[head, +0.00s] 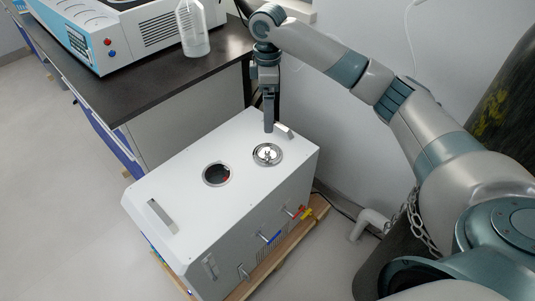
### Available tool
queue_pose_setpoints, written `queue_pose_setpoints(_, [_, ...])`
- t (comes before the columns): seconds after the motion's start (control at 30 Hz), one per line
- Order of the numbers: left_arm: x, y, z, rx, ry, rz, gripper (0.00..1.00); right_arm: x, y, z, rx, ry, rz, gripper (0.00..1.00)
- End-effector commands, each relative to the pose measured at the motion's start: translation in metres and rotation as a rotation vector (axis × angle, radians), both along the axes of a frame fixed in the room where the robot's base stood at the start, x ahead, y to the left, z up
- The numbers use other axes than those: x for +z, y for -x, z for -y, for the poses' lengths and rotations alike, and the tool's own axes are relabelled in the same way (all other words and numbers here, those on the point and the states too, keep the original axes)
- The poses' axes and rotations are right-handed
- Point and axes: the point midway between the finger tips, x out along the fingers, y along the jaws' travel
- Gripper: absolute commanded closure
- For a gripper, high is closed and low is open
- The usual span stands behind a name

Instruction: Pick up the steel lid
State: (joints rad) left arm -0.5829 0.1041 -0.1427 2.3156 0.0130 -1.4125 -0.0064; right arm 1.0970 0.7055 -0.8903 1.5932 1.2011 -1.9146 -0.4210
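The steel lid (267,154) is a small round shiny disc with a knob in its middle. It lies on the white top of the distiller box (185,207), to the right of a round dark opening (217,174). My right gripper (268,128) points down just beyond the lid, near the box's back edge and beside a handle. I see its fingers edge-on, so I cannot tell whether they are open or shut. No lid is in its grip. My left gripper is not in view.
A dark counter (130,88) behind the box carries a blue and white machine (110,35) and a translucent bottle (193,30). Recessed handles (160,216) and (283,130) mark the box top. Taps (300,211) stick out in front. A dark cylinder with a chain stands at right.

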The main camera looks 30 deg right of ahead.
Motion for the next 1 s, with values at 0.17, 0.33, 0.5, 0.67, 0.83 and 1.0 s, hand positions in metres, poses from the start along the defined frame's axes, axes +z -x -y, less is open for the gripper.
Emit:
queue_pose_setpoints(0.17, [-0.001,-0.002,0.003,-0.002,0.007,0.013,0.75,-0.023,0.001,0.001,-0.001,0.001,-0.004,0.06])
queue_pose_setpoints(0.33, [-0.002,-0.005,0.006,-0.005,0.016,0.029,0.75,-0.054,0.001,0.001,-0.002,0.001,-0.003,0.06])
queue_pose_setpoints(0.5, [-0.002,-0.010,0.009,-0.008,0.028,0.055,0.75,-0.084,0.001,0.000,0.000,0.000,-0.003,0.06])
queue_pose_setpoints(0.67, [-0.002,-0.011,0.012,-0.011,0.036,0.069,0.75,-0.107,0.000,0.000,-0.001,0.001,-0.003,0.06])
queue_pose_setpoints(0.83, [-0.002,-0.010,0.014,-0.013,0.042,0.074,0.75,-0.116,0.000,0.000,0.000,0.000,-0.001,0.06])
queue_pose_setpoints(1.0, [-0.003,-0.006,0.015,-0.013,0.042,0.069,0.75,-0.117,0.000,0.000,0.000,0.000,0.000,0.06])
